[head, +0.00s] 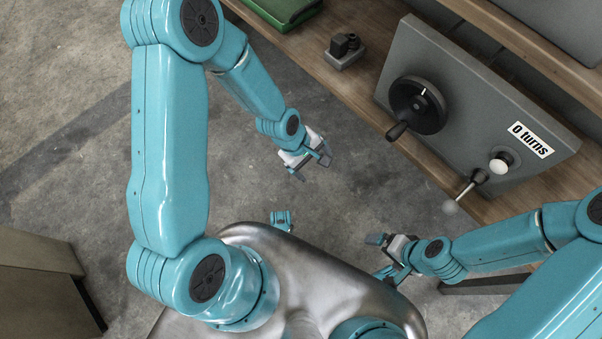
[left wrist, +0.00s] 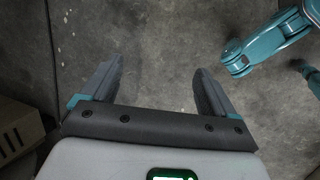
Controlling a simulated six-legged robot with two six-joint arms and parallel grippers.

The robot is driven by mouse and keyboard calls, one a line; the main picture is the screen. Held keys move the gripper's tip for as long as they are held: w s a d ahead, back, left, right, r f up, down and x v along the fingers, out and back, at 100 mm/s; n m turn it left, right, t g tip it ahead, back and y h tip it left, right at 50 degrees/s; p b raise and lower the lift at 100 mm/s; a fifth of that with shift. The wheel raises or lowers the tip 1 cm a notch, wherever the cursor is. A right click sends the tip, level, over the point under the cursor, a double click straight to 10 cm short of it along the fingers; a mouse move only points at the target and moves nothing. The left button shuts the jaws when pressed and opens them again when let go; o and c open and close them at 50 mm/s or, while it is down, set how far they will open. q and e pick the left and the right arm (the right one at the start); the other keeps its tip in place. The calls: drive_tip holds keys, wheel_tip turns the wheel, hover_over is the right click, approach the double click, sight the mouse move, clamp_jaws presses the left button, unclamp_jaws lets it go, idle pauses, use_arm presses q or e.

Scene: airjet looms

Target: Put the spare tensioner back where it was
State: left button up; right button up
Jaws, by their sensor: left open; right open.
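A small dark part on a grey block (head: 345,52) sits on the wooden bench at the top; it may be the spare tensioner, but I cannot tell for sure. My left gripper (head: 313,166) is open and empty over the concrete floor, in front of the bench edge and apart from that part. In the left wrist view, its two fingers (left wrist: 158,82) stand wide apart with only floor between them. My right gripper (head: 380,256) is open and empty, low at the right of my metal body, apart from the bench.
A grey panel with a black handwheel (head: 418,105), a "0 turns" label (head: 531,139), a white knob (head: 501,162) and a lever (head: 466,189) stands on the wooden bench (head: 312,55). A green tray (head: 283,8) lies at the top. A brown box (head: 35,275) stands lower left.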

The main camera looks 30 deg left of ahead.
use_arm(q)
drive_tip(key=s+d+f+m, duration=0.1)
drive_tip(key=s+f+m, duration=0.1)
drive_tip(key=s+m, duration=0.3)
drive_tip(key=s+d+f+m+g, duration=0.1)
drive_tip(key=s+f+m, duration=0.2)
drive_tip(key=s+m, duration=0.3)
drive_tip(key=shift+d+f, duration=0.25)
drive_tip(key=shift+d, duration=0.05)
drive_tip(key=shift+s, duration=0.2)
use_arm(e)
drive_tip(key=shift+s, duration=0.15)
